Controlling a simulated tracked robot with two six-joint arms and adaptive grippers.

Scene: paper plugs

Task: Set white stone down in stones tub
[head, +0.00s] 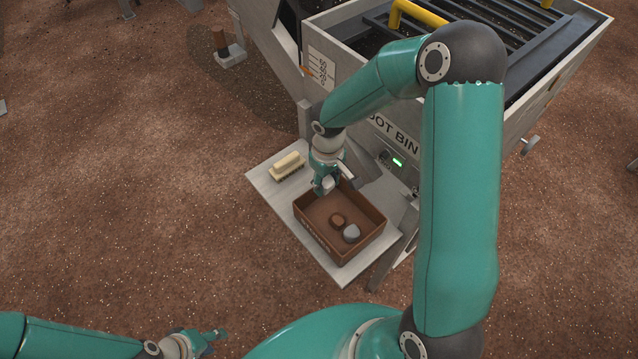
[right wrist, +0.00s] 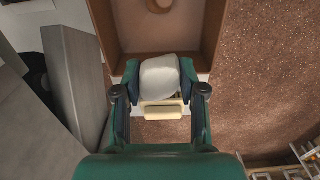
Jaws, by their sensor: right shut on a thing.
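My right gripper (head: 327,186) is shut on the white stone (right wrist: 160,78), which sits between both fingers in the right wrist view. The stone also shows as a small pale lump in the head view (head: 328,183). The gripper is at the far left corner of the brown stones tub (head: 346,257), above its rim. I cannot tell exactly how high the stone is. Inside the tub lie a brown stone (head: 337,220) and a grey stone (head: 351,233). My left gripper (head: 218,339) is low at the bottom left, empty, its fingers apart.
The tub stands on a pale shelf (head: 265,181) fixed to a large grey bin machine (head: 400,150). A cream brush (head: 288,165) lies on the shelf left of the tub. Brown ground surrounds it. The middle of the tub has free room around its stones.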

